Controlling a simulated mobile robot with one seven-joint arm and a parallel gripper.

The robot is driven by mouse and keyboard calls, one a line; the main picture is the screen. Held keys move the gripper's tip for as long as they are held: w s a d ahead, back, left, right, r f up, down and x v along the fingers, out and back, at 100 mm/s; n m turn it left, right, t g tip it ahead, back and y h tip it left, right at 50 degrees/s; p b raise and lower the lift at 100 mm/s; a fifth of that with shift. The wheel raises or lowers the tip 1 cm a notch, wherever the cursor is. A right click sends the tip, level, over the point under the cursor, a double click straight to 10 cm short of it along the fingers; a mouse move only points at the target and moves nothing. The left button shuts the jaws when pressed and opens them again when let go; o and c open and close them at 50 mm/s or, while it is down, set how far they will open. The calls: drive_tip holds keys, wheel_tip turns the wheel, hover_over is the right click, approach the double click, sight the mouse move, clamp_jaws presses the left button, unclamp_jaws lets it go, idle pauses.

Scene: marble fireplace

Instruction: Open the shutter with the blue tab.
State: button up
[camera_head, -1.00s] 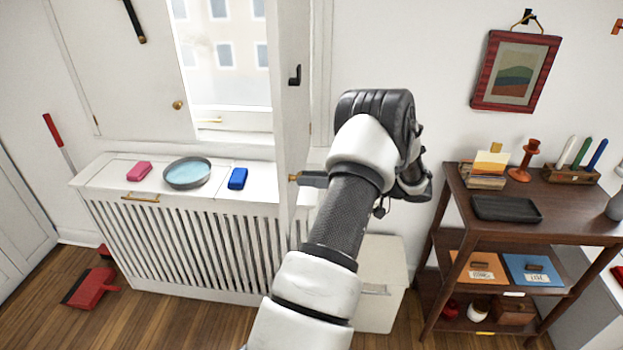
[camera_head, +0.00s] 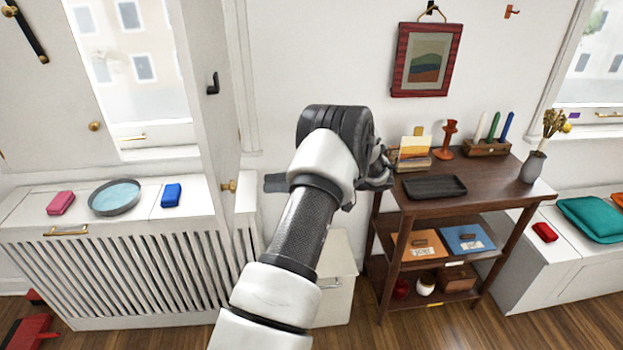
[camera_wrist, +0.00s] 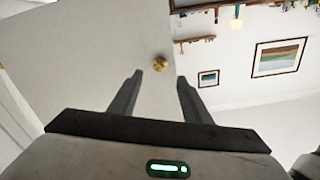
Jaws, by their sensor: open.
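A white shutter panel (camera_head: 214,110) stands swung out, nearly edge-on, at the right side of the left window, with a black catch and a brass knob (camera_head: 229,186). In the wrist view the brass knob (camera_wrist: 160,63) shows on a pale panel, beyond my fingertips. My gripper (camera_wrist: 159,78) is open and empty. In the head view its dark fingertip (camera_head: 275,183) is right of the knob, with a gap between them. A second shutter panel (camera_head: 50,90) with a brass knob covers the window's left part. A small blue-purple patch (camera_head: 573,114) shows by the right window; I cannot tell if it is a tab.
The sill cabinet holds a pink block (camera_head: 60,203), a round pan (camera_head: 114,197) and a blue block (camera_head: 171,195). A dark wooden shelf unit (camera_head: 400,215) stands right of my arm. A bench with a teal cushion (camera_head: 592,219) is far right.

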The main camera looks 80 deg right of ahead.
drive_tip(key=v, duration=0.9)
drive_tip(key=shift+s+d+p, duration=0.15)
drive_tip(key=shift+s+p, duration=0.15)
